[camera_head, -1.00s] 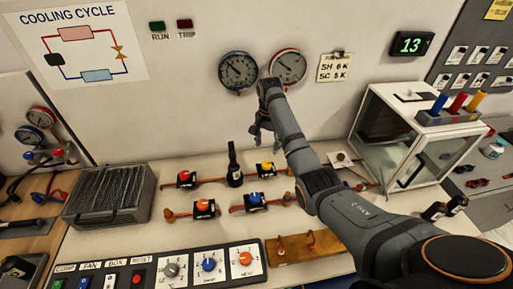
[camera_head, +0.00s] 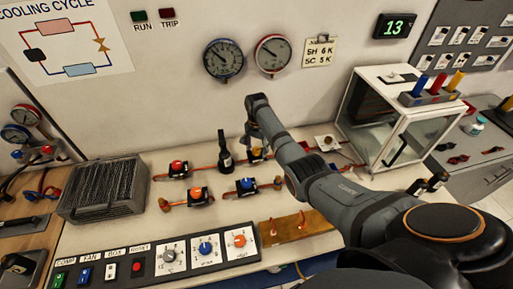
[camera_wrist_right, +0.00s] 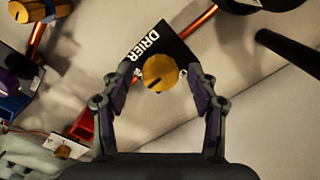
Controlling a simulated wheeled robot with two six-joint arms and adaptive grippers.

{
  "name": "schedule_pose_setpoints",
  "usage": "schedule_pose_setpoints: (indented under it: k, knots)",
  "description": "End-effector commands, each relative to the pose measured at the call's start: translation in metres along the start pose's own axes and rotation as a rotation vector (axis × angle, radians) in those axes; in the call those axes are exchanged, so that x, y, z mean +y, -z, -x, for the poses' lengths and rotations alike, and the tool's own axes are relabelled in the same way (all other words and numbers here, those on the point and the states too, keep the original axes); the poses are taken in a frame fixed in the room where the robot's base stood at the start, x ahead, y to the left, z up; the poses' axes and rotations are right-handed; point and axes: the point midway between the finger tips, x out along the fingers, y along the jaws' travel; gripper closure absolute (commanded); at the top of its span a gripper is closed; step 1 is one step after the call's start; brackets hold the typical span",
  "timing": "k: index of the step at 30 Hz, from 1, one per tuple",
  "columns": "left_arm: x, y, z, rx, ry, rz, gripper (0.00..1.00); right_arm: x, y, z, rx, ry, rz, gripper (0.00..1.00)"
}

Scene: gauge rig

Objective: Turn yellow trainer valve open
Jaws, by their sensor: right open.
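The yellow trainer valve (camera_head: 257,153) sits on the bench in the back row, partly hidden by my right gripper. In the right wrist view, its round yellow knob (camera_wrist_right: 158,73) with a dark slot mark sits on a black block lettered DRIER (camera_wrist_right: 150,45). My right gripper (camera_head: 250,146) is open and points down over this valve. In the right wrist view, the fingers (camera_wrist_right: 154,76) appear on either side of the knob with gaps to it. I cannot tell whether the fingertips are level with the knob or above it. My left gripper is not in view.
A black bottle-shaped part (camera_head: 225,150) stands close left of the valve. Red (camera_head: 178,167), orange (camera_head: 197,195) and blue (camera_head: 247,186) knobs are nearby on copper pipes. A glass-sided box (camera_head: 395,125) stands right. Two gauges (camera_head: 223,59) hang on the wall behind.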

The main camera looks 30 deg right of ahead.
Motion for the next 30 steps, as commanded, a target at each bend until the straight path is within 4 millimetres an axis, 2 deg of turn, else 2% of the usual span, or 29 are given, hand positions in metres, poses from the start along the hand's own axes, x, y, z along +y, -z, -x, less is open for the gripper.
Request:
schedule_pose_setpoints:
  k: [5,6,18,30]
  knots:
    - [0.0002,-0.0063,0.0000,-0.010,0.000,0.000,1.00,-0.0003,0.0000,0.0000,0.000,0.001,0.000,0.40]
    - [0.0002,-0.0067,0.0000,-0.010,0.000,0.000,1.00,-0.0003,0.0000,0.0001,0.000,0.001,0.000,0.43]
    - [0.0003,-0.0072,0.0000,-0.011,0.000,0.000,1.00,-0.0002,0.0000,0.0004,0.000,0.000,0.000,0.95]
    - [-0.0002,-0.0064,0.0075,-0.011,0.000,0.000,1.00,-0.0004,0.0002,0.0024,0.000,0.000,0.096,0.95]
